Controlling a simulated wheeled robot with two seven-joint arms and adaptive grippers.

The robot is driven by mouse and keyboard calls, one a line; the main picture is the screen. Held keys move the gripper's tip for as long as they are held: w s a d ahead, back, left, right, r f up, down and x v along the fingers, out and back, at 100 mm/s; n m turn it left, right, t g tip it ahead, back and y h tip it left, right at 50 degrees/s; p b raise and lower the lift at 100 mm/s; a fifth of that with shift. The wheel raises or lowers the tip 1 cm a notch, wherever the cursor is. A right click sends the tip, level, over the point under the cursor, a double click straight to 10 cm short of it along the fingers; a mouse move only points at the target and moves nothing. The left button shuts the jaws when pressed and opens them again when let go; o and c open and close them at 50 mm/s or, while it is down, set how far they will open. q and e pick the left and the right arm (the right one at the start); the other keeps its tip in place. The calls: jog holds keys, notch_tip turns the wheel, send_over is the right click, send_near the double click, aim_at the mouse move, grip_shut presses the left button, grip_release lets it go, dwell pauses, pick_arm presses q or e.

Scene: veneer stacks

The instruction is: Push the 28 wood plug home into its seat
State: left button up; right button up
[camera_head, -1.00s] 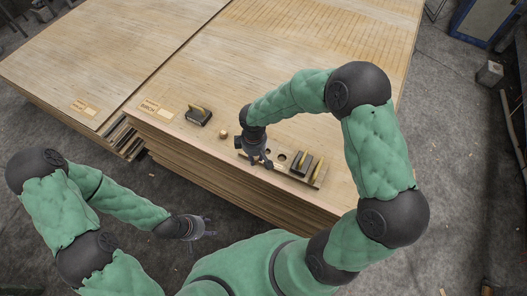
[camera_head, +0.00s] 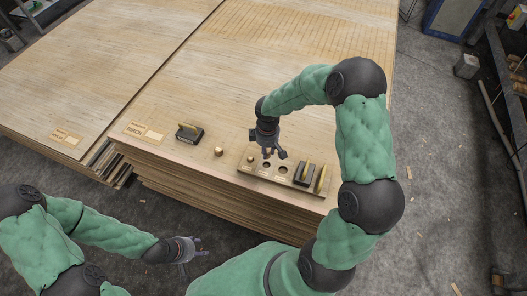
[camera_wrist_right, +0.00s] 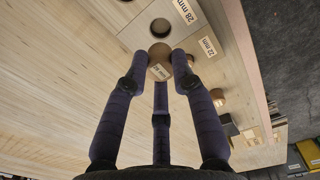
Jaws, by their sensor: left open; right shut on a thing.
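The wood plug (camera_wrist_right: 159,68) shows in the right wrist view as a round wooden piece with a small label, between the fingertips of my right gripper (camera_wrist_right: 160,66). My right gripper (camera_head: 268,153) is shut on it, over the seat board (camera_head: 244,168) in the head view. In the wrist view an empty round hole (camera_wrist_right: 160,29) with a "28 mm" label (camera_wrist_right: 185,11) lies just beyond the plug. The plug's lower end and its gap to the board cannot be judged. My left gripper (camera_head: 188,249) is open and empty, off the stack's front side.
A wooden peg (camera_head: 249,158) stands at the board's left end. Another small wooden piece (camera_head: 218,151) is left of the board. The veneer top (camera_head: 180,85) behind is clear.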

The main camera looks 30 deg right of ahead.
jog(key=shift+f+b, duration=2.05)
jog(key=shift+f, duration=0.85)
jog(key=shift+f+b, duration=0.85)
jog(key=shift+f, duration=0.4)
jog(key=o, duration=0.8)
jog(key=shift+r, duration=0.1)
notch_tip(320, 180, up, 12)
jog(key=shift+f, duration=0.1)
